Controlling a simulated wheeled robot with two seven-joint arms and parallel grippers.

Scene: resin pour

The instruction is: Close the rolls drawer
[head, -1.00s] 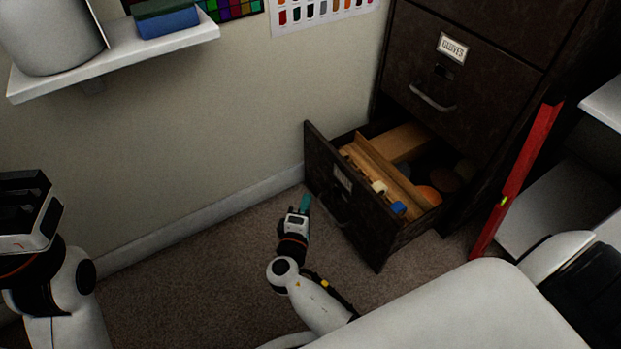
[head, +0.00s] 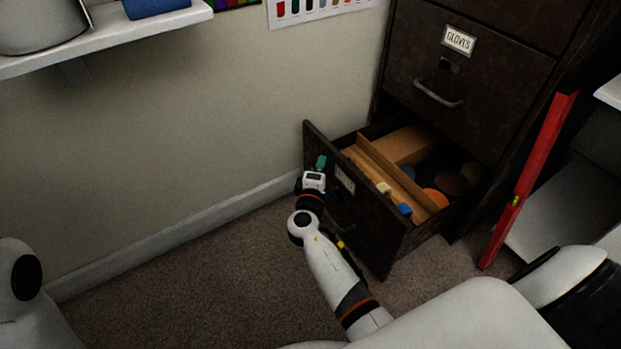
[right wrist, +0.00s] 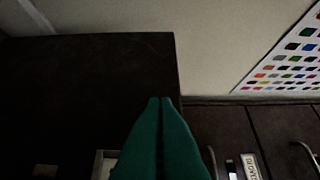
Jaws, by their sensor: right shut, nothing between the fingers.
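The open bottom drawer (head: 375,232) of the dark cabinet sticks out, its front panel facing me; it also fills the left of the right wrist view (right wrist: 85,85). A small label (head: 345,179) on it is partly hidden and I cannot read it. My right gripper (head: 321,162) has its teal fingers shut and empty, in front of the panel's upper left part. In the right wrist view the fingertips (right wrist: 160,100) overlap the panel near its edge; I cannot tell whether they touch it. My left gripper is out of view.
Inside the drawer are wooden dividers (head: 395,180) and round orange items (head: 436,198). Above it is a closed drawer labelled GLOVES (head: 459,40). A red level (head: 527,180) leans at the right. A white shelf (head: 110,40) is at upper left. The carpet (head: 190,285) is clear.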

